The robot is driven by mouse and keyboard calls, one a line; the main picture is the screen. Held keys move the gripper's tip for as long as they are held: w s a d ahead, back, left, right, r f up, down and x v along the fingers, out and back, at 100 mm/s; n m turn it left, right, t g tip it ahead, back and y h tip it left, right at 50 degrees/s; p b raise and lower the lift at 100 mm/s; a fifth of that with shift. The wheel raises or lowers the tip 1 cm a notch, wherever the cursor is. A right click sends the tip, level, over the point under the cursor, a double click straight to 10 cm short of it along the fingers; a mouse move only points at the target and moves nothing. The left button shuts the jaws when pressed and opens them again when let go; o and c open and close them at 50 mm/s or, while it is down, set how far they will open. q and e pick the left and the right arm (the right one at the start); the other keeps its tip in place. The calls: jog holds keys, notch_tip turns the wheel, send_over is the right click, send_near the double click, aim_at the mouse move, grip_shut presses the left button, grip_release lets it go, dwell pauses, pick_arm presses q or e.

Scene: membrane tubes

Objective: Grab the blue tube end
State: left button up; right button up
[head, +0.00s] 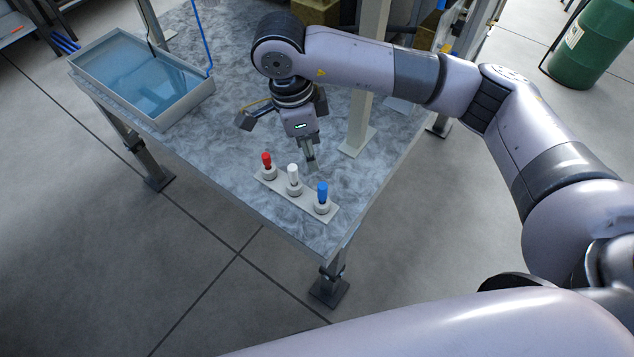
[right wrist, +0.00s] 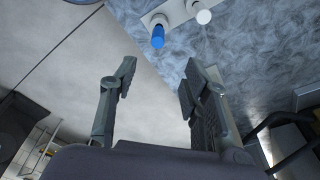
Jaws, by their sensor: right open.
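The blue tube end (head: 322,190) stands upright in the right-hand socket of a pale rack (head: 281,191) on the table. It also shows at the top of the right wrist view (right wrist: 158,36), ahead of the fingers. A white tube end (head: 293,173) is in the middle and a red one (head: 266,159) at the left. My right gripper (head: 311,153) hangs over the table just behind the rack. In the right wrist view its fingers (right wrist: 160,100) are apart with nothing between them. My left gripper is not in view.
A shallow tray of blue liquid (head: 190,102) sits at the table's far left. A pale post (head: 358,125) rises from the table right of my right gripper. The table's front edge is close to the rack. A green drum (head: 590,45) stands on the floor.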

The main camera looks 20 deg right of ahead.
jog(key=p, duration=0.2)
send_over(322, 186)
jog(key=a, duration=0.1)
notch_tip(322, 186, down, 6)
jog(key=f, duration=0.3)
jog(key=shift+w+f+p, duration=0.2)
jog(key=shift+f+p, duration=0.15)
jog(key=shift+p, duration=0.05)
jog(key=shift+d+f+p, duration=0.15)
jog(key=shift+f+p, duration=0.05)
jog(key=shift+p, duration=0.1)
jog(key=f+p, duration=0.2)
jog(key=f, duration=0.1)
jog(key=shift+s+d+f, duration=0.2)
jog(key=shift+d+f, duration=0.05)
jog(key=shift+d, duration=0.15)
jog(key=shift+f, duration=0.6)
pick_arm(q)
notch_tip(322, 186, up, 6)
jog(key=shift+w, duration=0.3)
pick_arm(e)
jog(key=c, duration=0.9)
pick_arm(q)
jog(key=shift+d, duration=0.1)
